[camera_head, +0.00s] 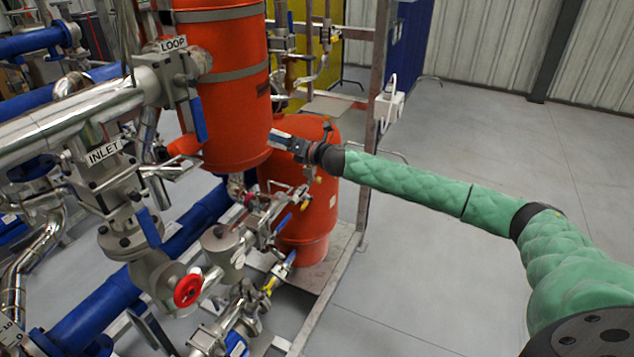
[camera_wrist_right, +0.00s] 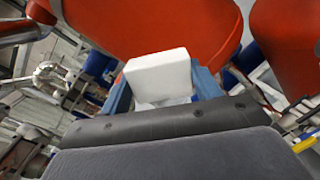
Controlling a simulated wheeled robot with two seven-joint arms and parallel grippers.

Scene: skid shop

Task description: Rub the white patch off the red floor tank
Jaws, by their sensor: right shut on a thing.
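The red floor tank (camera_head: 318,222) stands low on the skid, behind pipes and valves in the head view, with my right gripper and wrist in front of its upper part. My right gripper (camera_head: 282,141) is beside its upper part, close to the lower edge of the hanging red tank (camera_head: 232,125). In the right wrist view its blue-grey fingers are shut on a white block (camera_wrist_right: 158,76). A large red surface (camera_wrist_right: 150,25) lies just beyond the block; I cannot tell whether they touch. I see no white patch on the visible red surfaces. My left gripper is not in view.
Silver pipes labelled LOOP (camera_head: 172,44) and INLET (camera_head: 103,152) crowd the left. A red handwheel (camera_head: 188,290) and small valves stand in front of the tank. A steel frame post (camera_head: 372,120) rises behind the wrist. Grey floor (camera_head: 440,290) is open at right.

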